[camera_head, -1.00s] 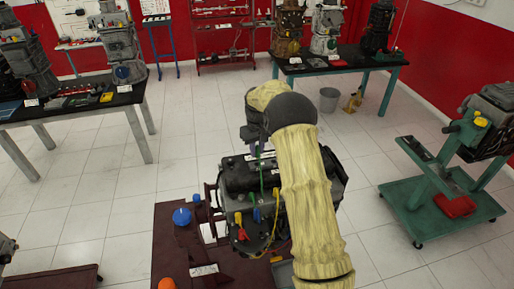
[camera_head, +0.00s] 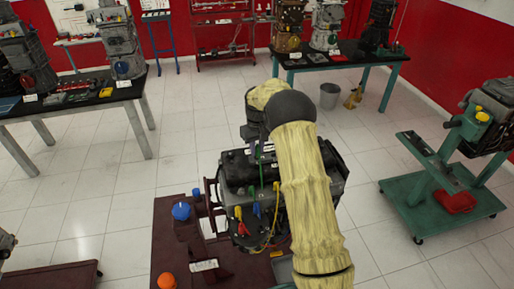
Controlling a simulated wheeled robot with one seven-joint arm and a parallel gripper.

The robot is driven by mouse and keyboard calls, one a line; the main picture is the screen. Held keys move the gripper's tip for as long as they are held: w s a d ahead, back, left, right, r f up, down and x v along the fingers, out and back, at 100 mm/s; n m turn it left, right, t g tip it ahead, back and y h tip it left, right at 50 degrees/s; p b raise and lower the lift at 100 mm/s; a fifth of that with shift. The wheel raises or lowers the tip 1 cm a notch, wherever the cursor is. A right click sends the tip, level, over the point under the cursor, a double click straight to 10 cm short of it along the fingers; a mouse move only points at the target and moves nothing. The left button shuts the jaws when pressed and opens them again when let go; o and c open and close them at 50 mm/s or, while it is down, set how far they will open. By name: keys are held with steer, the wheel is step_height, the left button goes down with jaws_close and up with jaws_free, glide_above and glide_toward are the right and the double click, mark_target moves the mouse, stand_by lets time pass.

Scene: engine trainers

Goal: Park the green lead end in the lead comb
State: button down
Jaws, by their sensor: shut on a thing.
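The fingertips and the held lead end are too small to see clearly.
A dark red bench (camera_head: 165,235) at the front left bears a blue knob (camera_head: 181,211) and an orange one (camera_head: 167,281). A green engine stand (camera_head: 420,205) is on the right. Tables (camera_head: 85,112) with engines stand behind. Tiled floor (camera_head: 110,190) is open at the left.

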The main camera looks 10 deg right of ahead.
steer(key=shift+f+b, duration=0.4)
steer(key=shift+f, duration=0.5)
stand_by(1.4)
steer(key=c, duration=1.2)
jaws_free()
steer(key=shift+r, duration=0.15)
steer(key=shift+r+b, duration=0.4)
steer(key=shift+r, duration=0.15)
step_height(320, 180, up, 16)
steer(key=b, duration=0.3)
steer(key=shift+b, duration=0.3)
